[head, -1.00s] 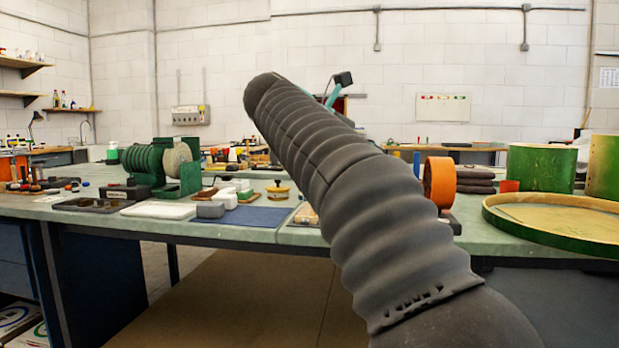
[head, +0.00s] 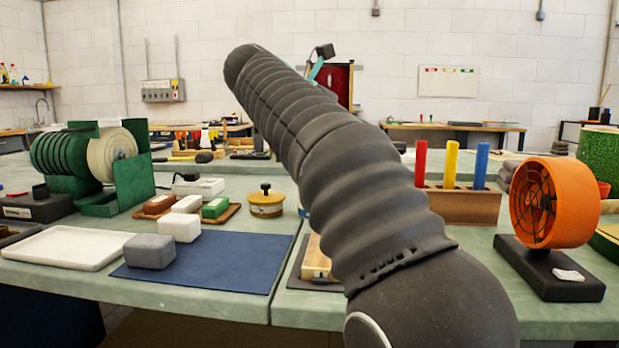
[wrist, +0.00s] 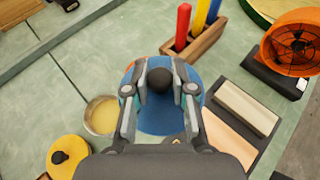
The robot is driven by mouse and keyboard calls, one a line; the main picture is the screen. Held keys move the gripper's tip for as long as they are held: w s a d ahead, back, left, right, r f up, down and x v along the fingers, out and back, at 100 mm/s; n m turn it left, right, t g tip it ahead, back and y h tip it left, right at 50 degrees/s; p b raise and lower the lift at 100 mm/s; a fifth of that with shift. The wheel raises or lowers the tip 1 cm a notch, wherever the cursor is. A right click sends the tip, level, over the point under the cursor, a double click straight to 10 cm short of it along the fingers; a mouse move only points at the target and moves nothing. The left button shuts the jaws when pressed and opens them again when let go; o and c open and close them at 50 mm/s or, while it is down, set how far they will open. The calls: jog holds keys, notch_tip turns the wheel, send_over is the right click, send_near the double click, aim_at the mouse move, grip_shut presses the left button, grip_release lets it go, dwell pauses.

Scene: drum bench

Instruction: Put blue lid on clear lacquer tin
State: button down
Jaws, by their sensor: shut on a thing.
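In the wrist view my gripper (wrist: 161,84) is shut on the dark round knob of the blue lid (wrist: 158,121). The lid is a wide blue disc below the fingers; its height above the bench is hard to tell. An open round tin (wrist: 101,114) with pale yellow contents stands just left of the lid, apparently the clear lacquer tin. My arm hides the gripper and most of this area in the head view.
A yellow-lidded tin (wrist: 68,156) with a black knob stands nearby, also in the head view (head: 266,203). A wooden rack (head: 464,205) holds red, yellow and blue sticks. An orange fan (head: 553,203) stands right. Pale and tan blocks (wrist: 246,108) lie right of the lid.

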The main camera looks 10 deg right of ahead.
jog(key=w+a+f, duration=0.4)
jog(key=w+f, duration=0.7)
jog(key=shift+a, duration=0.15)
jog(key=shift+f+b, duration=0.15)
jog(key=shift+b, duration=0.15)
jog(key=c, duration=1)
grip_release()
jog(key=v, duration=0.4)
jog(key=p+v, duration=0.1)
jog(key=v, duration=0.7)
jog(key=shift+r+p, duration=0.3)
